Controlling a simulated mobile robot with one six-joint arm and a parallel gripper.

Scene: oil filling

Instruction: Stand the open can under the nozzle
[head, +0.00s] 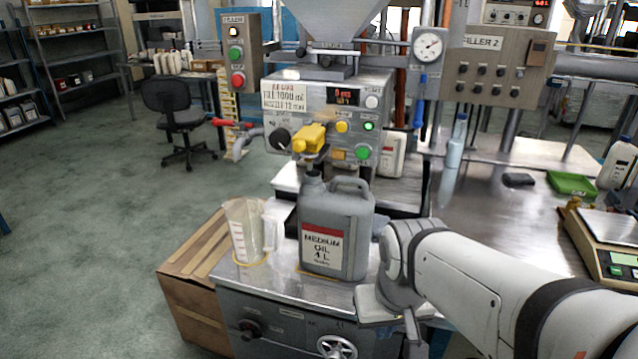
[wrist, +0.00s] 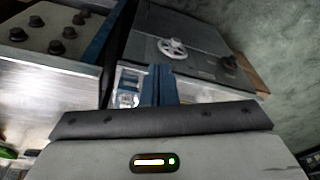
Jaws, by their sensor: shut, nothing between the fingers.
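A grey can (head: 336,232) labelled "MEDIUM OIL 4 L" stands upright on the metal bench top (head: 290,284), in front of the filling machine (head: 325,95). Its neck (head: 313,184) shows just below the yellow valve handle (head: 310,138). The nozzle tip is not clear, so I cannot tell whether the neck is right under it. My gripper (wrist: 158,84) is shut and empty in the wrist view, with its blue fingers together, facing the bench front with its handwheel (wrist: 172,48). In the head view my arm's end is at the bench's right front corner, apart from the can.
A clear measuring jug (head: 247,232) stands left of the can. The floor at left is open.

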